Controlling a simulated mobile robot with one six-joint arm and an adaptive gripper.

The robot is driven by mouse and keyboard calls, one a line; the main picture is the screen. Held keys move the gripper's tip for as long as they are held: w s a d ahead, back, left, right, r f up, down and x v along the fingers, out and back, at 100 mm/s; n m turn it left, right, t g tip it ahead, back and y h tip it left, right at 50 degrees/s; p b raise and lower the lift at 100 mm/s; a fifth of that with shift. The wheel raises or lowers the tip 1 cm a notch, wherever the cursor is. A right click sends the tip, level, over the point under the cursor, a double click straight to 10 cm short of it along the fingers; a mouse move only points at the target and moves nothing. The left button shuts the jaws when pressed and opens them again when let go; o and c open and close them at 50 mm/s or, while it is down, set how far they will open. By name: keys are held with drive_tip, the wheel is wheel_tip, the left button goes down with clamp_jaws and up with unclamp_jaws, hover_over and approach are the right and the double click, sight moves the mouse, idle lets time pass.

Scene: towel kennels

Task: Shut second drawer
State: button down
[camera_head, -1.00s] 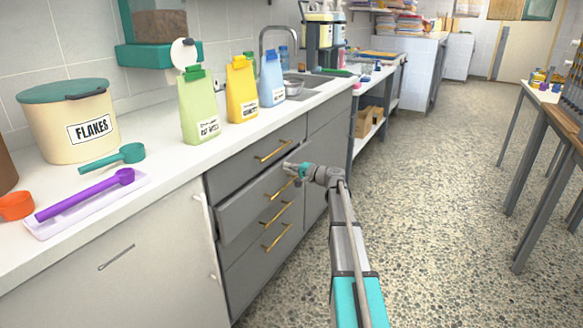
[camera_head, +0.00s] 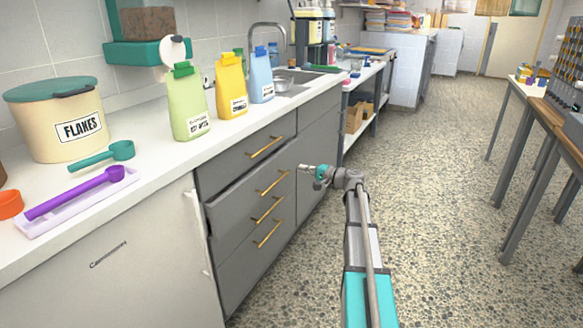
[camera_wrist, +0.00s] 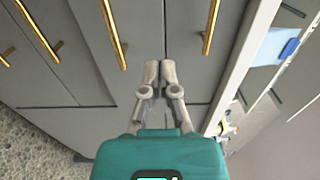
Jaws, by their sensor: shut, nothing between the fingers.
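The second drawer (camera_head: 240,201) is the grey drawer below the top one. Its front stands out a little from the cabinet, with a side edge showing at the left. Its brass handle (camera_head: 273,182) also shows in the wrist view (camera_wrist: 114,36). My gripper (camera_head: 302,169) is shut and empty, to the right of this handle and apart from it in the head view. In the wrist view its fingertips (camera_wrist: 159,70) lie over the grey fronts between the second and top handles. I cannot tell whether they touch.
The top drawer (camera_head: 230,165) and the two lower drawers look flush. A white counter (camera_head: 150,170) above holds a flakes tub (camera_head: 62,133), scoops and several bags. Speckled floor (camera_head: 430,200) lies open to the right, with a table (camera_head: 540,118) beyond.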

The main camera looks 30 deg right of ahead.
sight(277, 181)
drive_tip(key=shift+v, duration=1.85)
drive_tip(key=c, duration=1)
unclamp_jaws()
drive_tip(key=shift+a, duration=0.15)
drive_tip(key=shift+o, duration=1)
drive_tip(key=shift+s+a+f, duration=0.1)
drive_tip(key=shift+a+f, duration=0.05)
drive_tip(key=shift+a, duration=0.05)
drive_tip(key=shift+o, duration=0.6)
drive_tip(key=s+a+f+m+h, duration=0.3)
drive_tip(key=s+a+h, duration=0.1)
drive_tip(key=a+h, duration=0.2)
drive_tip(key=shift+a+t, duration=0.2)
drive_tip(key=shift+t, duration=0.2)
drive_tip(key=shift+s+a+f+m+h, duration=0.2)
drive_tip(key=shift+s+a+m+h, duration=0.1)
drive_tip(key=shift+s+m+h, duration=0.15)
drive_tip(key=shift+w, duration=0.15)
drive_tip(key=b+x, duration=0.3)
drive_tip(key=x, duration=1)
drive_tip(key=shift+w, duration=0.35)
